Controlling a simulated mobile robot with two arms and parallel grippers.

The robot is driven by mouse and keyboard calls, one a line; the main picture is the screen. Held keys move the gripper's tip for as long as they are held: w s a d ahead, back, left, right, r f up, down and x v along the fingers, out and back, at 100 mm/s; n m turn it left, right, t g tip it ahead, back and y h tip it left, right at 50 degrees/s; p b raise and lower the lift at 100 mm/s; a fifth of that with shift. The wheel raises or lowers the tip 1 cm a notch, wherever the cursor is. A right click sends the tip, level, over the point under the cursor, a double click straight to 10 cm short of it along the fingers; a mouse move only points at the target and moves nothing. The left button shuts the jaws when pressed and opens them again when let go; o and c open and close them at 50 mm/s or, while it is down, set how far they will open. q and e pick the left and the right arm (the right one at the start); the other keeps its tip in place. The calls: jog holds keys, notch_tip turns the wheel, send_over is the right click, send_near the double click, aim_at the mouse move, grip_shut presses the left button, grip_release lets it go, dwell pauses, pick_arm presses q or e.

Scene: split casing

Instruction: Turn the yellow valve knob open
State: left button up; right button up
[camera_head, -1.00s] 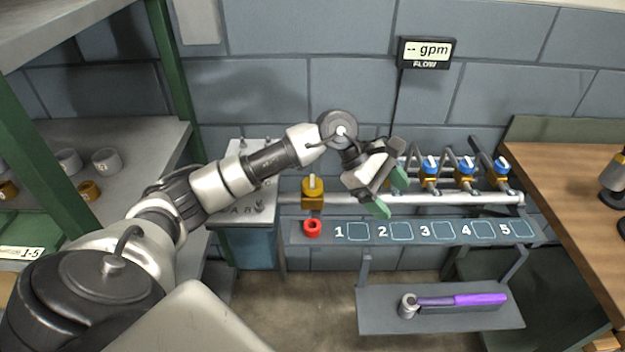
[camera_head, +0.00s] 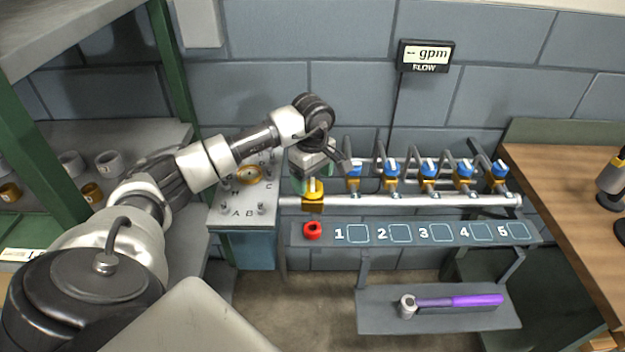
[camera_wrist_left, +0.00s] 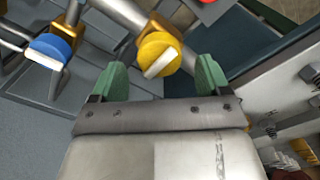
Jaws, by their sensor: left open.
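The yellow valve knob (camera_head: 313,203) sits at the left end of the silver pipe. In the left wrist view the knob (camera_wrist_left: 153,46) is round, with a pale bar across its face. My left gripper (camera_head: 312,180) is above it in the head view, pointing down, and partly hides it. In the left wrist view the green fingers of the left gripper (camera_wrist_left: 161,72) are open. The knob shows in line with the gap between them, just beyond the fingertips. I see no contact. My right gripper is out of view.
Several blue valves (camera_head: 429,170) line the pipe to the right. A purple-handled tool (camera_head: 460,301) rests on a lower tray. The flow display (camera_head: 426,55) reads "-- gpm".

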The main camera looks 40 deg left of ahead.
pick_arm(q)
jog(key=shift+f, duration=1.15)
jog(key=c, duration=0.9)
